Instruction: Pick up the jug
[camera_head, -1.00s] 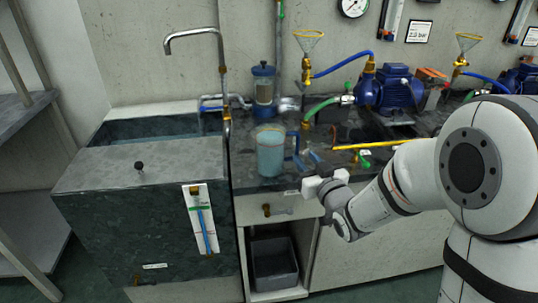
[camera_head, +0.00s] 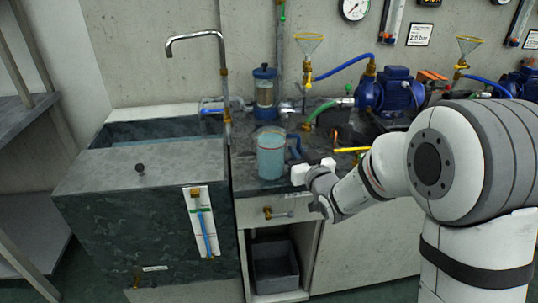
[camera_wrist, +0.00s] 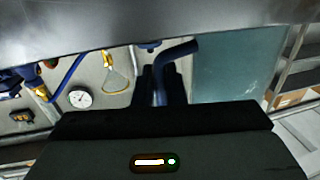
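The jug (camera_head: 270,155) is a translucent blue-teal vessel with a thin red line near its top. It stands upright on the dark counter, near the front edge, with its blue handle (camera_head: 294,146) toward the right. In the wrist view the jug wall (camera_wrist: 235,70) fills the right side and the blue handle (camera_wrist: 178,51) curves down toward my fingers. My gripper (camera_head: 297,168) is at the handle side of the jug. Its dark fingers (camera_wrist: 160,88) stand apart on either side of the handle; contact is not clear. The fingertips are largely hidden in the head view.
A sink with a tall tap (camera_head: 195,36) lies left of the jug. Behind the jug stands a blue-capped clear canister (camera_head: 264,92). Blue pumps (camera_head: 390,92), hoses and funnels crowd the counter to the right. A grey bin (camera_head: 275,272) sits on the open shelf below.

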